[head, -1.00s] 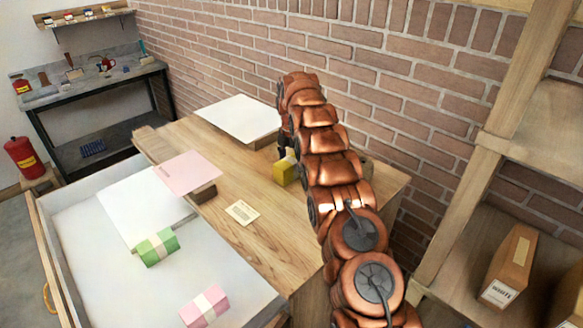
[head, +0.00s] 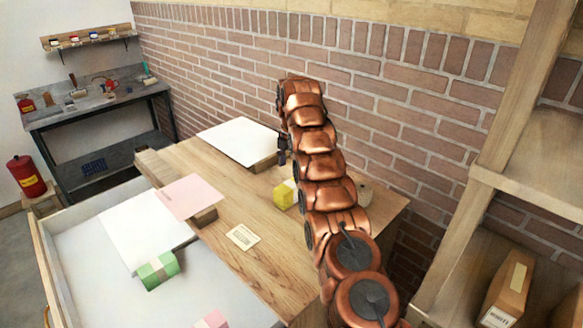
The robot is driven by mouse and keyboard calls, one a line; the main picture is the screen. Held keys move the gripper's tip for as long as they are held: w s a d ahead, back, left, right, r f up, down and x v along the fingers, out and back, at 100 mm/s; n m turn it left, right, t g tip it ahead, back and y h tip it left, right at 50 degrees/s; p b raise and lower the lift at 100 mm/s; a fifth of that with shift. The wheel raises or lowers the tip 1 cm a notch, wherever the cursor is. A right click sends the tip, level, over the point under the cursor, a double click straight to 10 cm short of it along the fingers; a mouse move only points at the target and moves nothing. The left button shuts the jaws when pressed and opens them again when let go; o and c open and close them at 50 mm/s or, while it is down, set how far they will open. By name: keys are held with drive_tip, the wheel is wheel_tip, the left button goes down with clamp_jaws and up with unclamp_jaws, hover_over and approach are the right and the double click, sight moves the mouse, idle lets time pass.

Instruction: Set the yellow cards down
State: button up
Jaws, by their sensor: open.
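The yellow cards (head: 284,195) are a small banded bundle resting on the wooden table, just left of my copper arm. My gripper (head: 284,150) shows as a small dark part at the far end of the arm, above and behind the yellow cards and apart from them. It is open, and I see nothing held in it. The arm hides the table to the right of the yellow cards, and most of the gripper's far side is hidden.
A white sheet on a wooden block (head: 240,140) stands at the table's back. A pink sheet (head: 189,196) lies at the left edge. A small label card (head: 243,237) lies in front. The green bundle (head: 158,270) and pink bundle (head: 212,320) are in the white tray (head: 85,262).

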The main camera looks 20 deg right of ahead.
drive_tip(key=shift+r+p, duration=0.6)
drive_tip(key=shift+r, duration=0.35)
drive_tip(key=shift+r, duration=0.15)
drive_tip(key=s+a+r+m, duration=0.5)
drive_tip(key=s+r+m, duration=0.1)
drive_tip(key=s, duration=0.5)
drive_tip(key=s+a+r+m, duration=0.5)
drive_tip(key=s+r+m, duration=0.1)
drive_tip(key=s, duration=0.5)
drive_tip(key=s+a+f+m, duration=0.1)
drive_tip(key=s+f+m, duration=0.1)
drive_tip(key=s, duration=0.9)
drive_tip(key=s+a+f+m+g, duration=0.1)
drive_tip(key=s+m, duration=0.4)
drive_tip(key=s, duration=0.6)
drive_tip(key=s+a+f+m, duration=0.3)
drive_tip(key=s, duration=0.8)
drive_tip(key=shift+s+f+g, duration=0.25)
drive_tip(key=shift+f+g, duration=0.15)
